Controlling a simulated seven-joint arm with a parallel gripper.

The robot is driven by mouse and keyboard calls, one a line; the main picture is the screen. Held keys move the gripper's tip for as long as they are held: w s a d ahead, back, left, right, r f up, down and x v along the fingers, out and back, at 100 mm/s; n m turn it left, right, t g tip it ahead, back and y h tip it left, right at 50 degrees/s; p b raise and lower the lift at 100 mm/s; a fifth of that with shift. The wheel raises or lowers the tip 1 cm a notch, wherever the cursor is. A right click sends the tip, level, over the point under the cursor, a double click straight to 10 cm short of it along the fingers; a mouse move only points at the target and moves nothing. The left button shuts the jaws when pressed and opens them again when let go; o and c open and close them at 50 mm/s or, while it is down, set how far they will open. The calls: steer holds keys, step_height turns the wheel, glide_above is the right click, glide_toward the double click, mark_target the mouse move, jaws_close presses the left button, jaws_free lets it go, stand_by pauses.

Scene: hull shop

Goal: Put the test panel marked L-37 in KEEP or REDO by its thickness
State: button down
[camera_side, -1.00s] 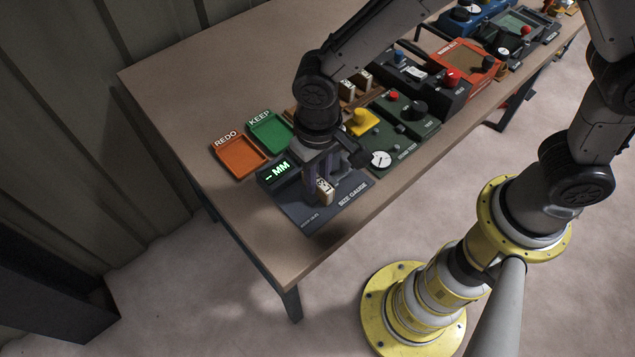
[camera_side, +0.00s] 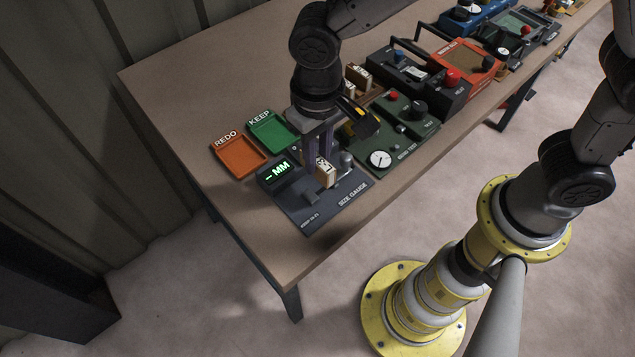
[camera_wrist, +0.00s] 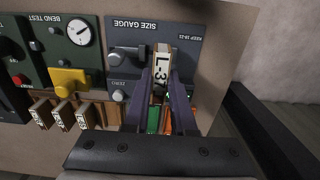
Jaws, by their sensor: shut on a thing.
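My gripper (camera_side: 322,152) is shut on a small pale panel (camera_side: 325,174) with a dark-lettered label. In the wrist view the panel (camera_wrist: 160,72) stands between my two fingers; its label starts "L3" and the rest is hidden. The panel is over the dark size gauge (camera_side: 345,198); I cannot tell whether it touches the plate. The gauge display (camera_side: 277,170) shows a dash and "MM". The gauge plate in the wrist view (camera_wrist: 195,50) reads "KEEP 19-21". The green KEEP tray (camera_side: 272,133) and orange REDO tray (camera_side: 239,158) look empty.
A wooden rack (camera_wrist: 105,108) holds several other labelled panels (camera_wrist: 63,115). The green bend tester (camera_side: 402,145) is beside the gauge. More instruments, including an orange one (camera_side: 462,60), line the bench. Bare bench top lies behind the trays.

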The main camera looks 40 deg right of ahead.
steer(key=shift+r, duration=0.45)
steer(key=shift+w+a+r+n, duration=0.1)
steer(key=shift+r+n, duration=0.15)
steer(key=shift+n, duration=0.05)
steer(key=w+r, duration=0.2)
steer(key=w, duration=0.8)
steer(key=shift+w+d+f, duration=0.45)
steer(key=shift+w+f, duration=0.6)
steer(key=shift+f, duration=0.4)
steer(key=shift+w+d+f, duration=0.5)
steer(key=shift+w+f, duration=0.5)
steer(key=shift+f, duration=0.5)
steer(key=shift+w+d+f, duration=0.45)
steer(key=shift+w+f, duration=0.6)
steer(key=shift+f, duration=0.4)
steer(key=shift+f, duration=0.5)
